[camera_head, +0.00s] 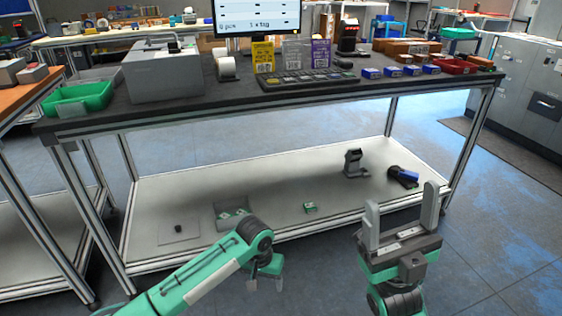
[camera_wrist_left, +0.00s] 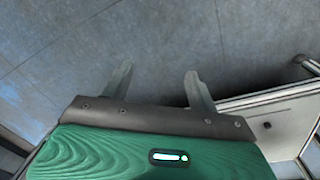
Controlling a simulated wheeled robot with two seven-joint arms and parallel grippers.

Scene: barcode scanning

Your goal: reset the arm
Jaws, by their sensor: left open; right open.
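My left arm comes in from the lower left in the head view, and its gripper (camera_head: 266,282) points down in front of the workbench's lower shelf. In the left wrist view my left gripper (camera_wrist_left: 158,85) has its two fingers spread, with only grey floor between them. My right gripper (camera_head: 401,215) is at the lower right in the head view, with its fingers pointing up and wide apart. It is empty and stands in front of the shelf's right end. Neither gripper touches any object.
The lower shelf (camera_head: 270,185) carries a dark stand (camera_head: 353,163), a scanner-like device (camera_head: 403,177) and a small green box (camera_head: 310,207). Open floor lies right.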

